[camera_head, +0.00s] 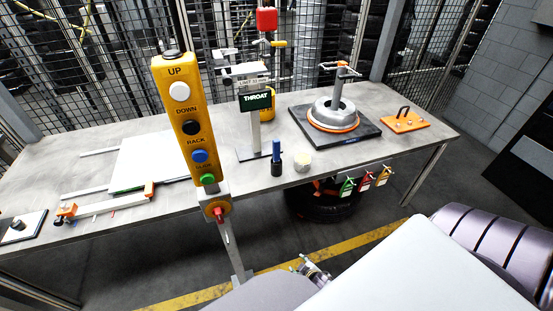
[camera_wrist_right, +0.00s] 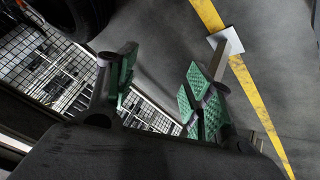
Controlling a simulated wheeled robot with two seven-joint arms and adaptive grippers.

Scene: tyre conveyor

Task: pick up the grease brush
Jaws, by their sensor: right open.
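A small upright blue item with a dark lower part (camera_head: 276,160), which looks like the grease brush, stands near the table's front edge. A cream-coloured round pot (camera_head: 302,161) stands just to its right. My right gripper (camera_head: 312,267) is low in front of the table, below its top and apart from the brush, partly hidden behind my own arm. In the right wrist view its green-padded fingers (camera_wrist_right: 160,82) are spread with nothing between them. The brush does not show in that view. My left gripper is not in view.
The grey table (camera_head: 240,190) has a yellow push-button pendant (camera_head: 184,120) rising at its front. A ring fixture (camera_head: 335,112) is right, with an orange handled plate (camera_head: 405,122). Coloured tags (camera_head: 365,182) hang from the front edge.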

